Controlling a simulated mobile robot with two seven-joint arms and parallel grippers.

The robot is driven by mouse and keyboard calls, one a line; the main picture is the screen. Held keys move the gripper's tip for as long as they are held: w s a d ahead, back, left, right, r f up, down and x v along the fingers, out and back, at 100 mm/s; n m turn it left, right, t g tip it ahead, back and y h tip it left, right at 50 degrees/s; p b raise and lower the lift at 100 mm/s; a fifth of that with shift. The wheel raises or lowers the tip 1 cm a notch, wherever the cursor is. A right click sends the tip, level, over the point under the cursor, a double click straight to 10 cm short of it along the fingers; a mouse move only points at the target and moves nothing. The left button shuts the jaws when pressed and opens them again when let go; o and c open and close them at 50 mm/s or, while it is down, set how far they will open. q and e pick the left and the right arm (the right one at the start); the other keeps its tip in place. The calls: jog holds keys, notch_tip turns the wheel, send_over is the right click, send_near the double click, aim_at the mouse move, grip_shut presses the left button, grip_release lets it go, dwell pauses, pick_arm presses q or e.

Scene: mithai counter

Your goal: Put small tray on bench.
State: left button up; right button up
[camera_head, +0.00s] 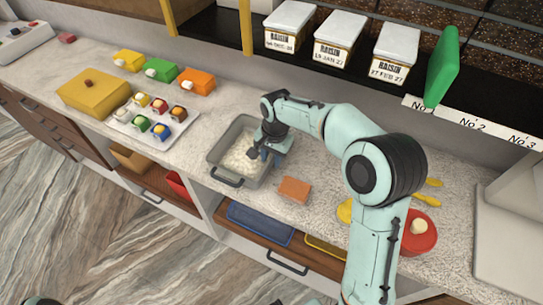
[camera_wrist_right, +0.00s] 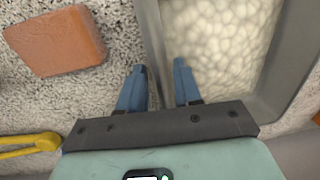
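A grey metal tray (camera_head: 216,154) with dark end handles holds a layer of small white pieces and sits on the speckled bench (camera_head: 318,170). My right gripper (camera_head: 264,153) is over the tray's right side. In the right wrist view, its two blue fingers (camera_wrist_right: 159,70) are apart, one on each side of the tray's wall (camera_wrist_right: 153,40). The left finger is outside over the bench, the right one over the white pieces (camera_wrist_right: 215,45). Whether they touch the wall is unclear. My left gripper is not in view.
An orange-brown block (camera_head: 294,190) lies right of the tray. A white tray of sweets (camera_head: 120,121) stands to the left. A blue tray (camera_head: 260,224) lies on the shelf below. Raisin tins (camera_head: 338,42) line the back. A red plate (camera_head: 420,241) is at right.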

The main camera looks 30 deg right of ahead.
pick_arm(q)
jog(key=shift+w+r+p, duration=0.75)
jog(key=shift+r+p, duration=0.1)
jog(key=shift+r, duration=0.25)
pick_arm(e)
notch_tip(320, 180, up, 12)
jog(key=shift+s+d+r, duration=0.15)
jog(key=shift+s+d, duration=0.05)
jog(key=shift+s, duration=0.25)
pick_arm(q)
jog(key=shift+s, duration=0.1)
